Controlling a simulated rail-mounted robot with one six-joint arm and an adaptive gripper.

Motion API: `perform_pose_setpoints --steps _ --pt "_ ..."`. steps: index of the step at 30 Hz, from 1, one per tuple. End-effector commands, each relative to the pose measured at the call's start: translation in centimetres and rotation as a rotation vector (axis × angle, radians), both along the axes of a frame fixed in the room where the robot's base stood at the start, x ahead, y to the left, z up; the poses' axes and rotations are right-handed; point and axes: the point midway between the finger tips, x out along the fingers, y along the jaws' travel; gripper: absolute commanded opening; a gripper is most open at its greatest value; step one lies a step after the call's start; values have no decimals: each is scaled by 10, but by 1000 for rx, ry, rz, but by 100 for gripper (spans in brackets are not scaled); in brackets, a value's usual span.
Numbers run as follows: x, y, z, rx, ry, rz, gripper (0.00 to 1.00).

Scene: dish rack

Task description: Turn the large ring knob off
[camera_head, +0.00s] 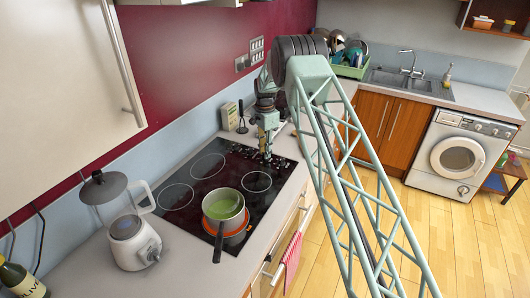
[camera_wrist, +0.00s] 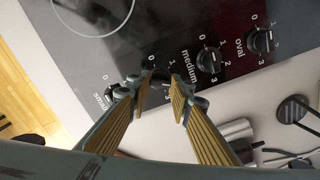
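The black hob (camera_head: 190,183) has a row of control knobs at its far end. In the wrist view I read the labels small, medium and oval beside the small knob (camera_wrist: 112,90), medium knob (camera_wrist: 208,60) and oval knob (camera_wrist: 262,40). Another dark knob (camera_wrist: 160,76) lies between small and medium; its label is hidden by my fingers. My gripper (camera_wrist: 163,77) points down over this knob with its fingers parted; whether they touch it I cannot tell. In the head view my gripper (camera_head: 266,157) is at the knob end. One ring (camera_head: 232,238) glows orange under a pot.
The pot (camera_head: 223,207) holds green contents, and its handle points toward the front. A white blender base (camera_head: 133,243) stands left of the hob. A sink (camera_head: 408,82) and a washing machine (camera_head: 458,155) are at the back right.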

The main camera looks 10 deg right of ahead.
Motion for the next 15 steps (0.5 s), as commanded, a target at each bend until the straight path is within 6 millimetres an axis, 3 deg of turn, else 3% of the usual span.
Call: perform_pose_setpoints --steps 15 --pt "0 0 -1 0 0 48 9"
